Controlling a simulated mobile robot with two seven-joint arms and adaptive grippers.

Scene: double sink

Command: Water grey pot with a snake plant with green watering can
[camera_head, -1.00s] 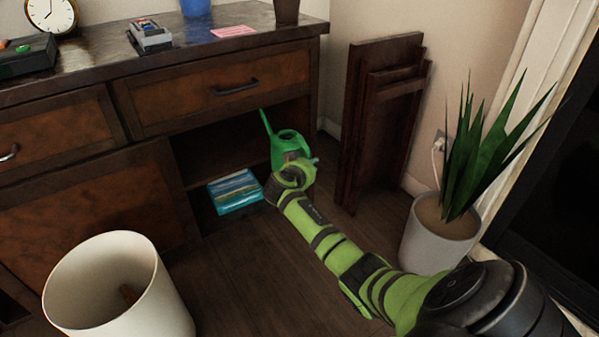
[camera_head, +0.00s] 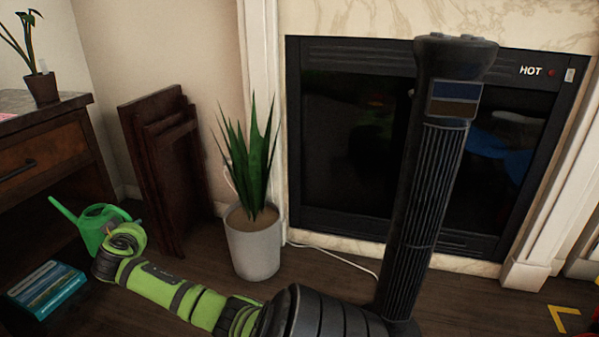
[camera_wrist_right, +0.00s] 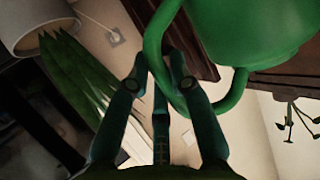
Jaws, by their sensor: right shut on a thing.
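The green watering can (camera_head: 95,228) is at the lower left of the head view, its spout toward the upper left. My right gripper (camera_head: 125,236) is at its near right side. In the right wrist view the can (camera_wrist_right: 262,28) is at the top, and my right gripper (camera_wrist_right: 158,78) is shut on its looped handle. The grey pot (camera_head: 254,250) stands upright on the floor, to the right of the can and apart from it. The snake plant (camera_head: 252,165) grows from brown soil in it. The pot (camera_wrist_right: 42,25) and plant (camera_wrist_right: 78,85) also show in the wrist view. My left gripper is out of view.
Folded dark wooden panels (camera_head: 165,170) lean on the wall between the cabinet (camera_head: 45,145) and the pot. Books (camera_head: 48,290) lie at lower left. A black fireplace (camera_head: 345,150) with a marble surround is behind and right. A white cable runs on the floor right of the pot.

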